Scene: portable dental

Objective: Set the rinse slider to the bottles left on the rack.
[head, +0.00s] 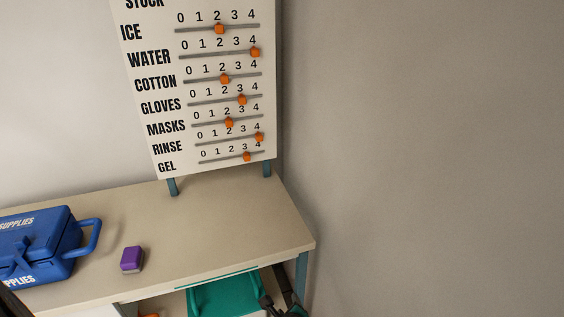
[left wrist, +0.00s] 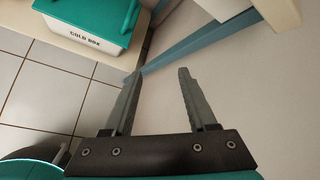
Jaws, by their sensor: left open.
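The rinse slider (head: 259,137) is an orange knob on the RINSE track of the white stock board (head: 140,90) in the head view. It sits at the right end, by the 4. My left gripper (head: 275,288) is dark and small at the bottom of the head view, below the tabletop's front edge and well below the board. In the left wrist view its two grey fingers (left wrist: 158,74) are apart with nothing between them. The rack and its bottles are not in view. My right gripper is not seen.
A blue supplies case (head: 40,240) and a purple block (head: 132,259) are on the table (head: 210,225). Other orange sliders line the board. A teal-lidded cold box (left wrist: 90,30) is under the table, beside a blue leg (left wrist: 195,42). The tabletop before the board is clear.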

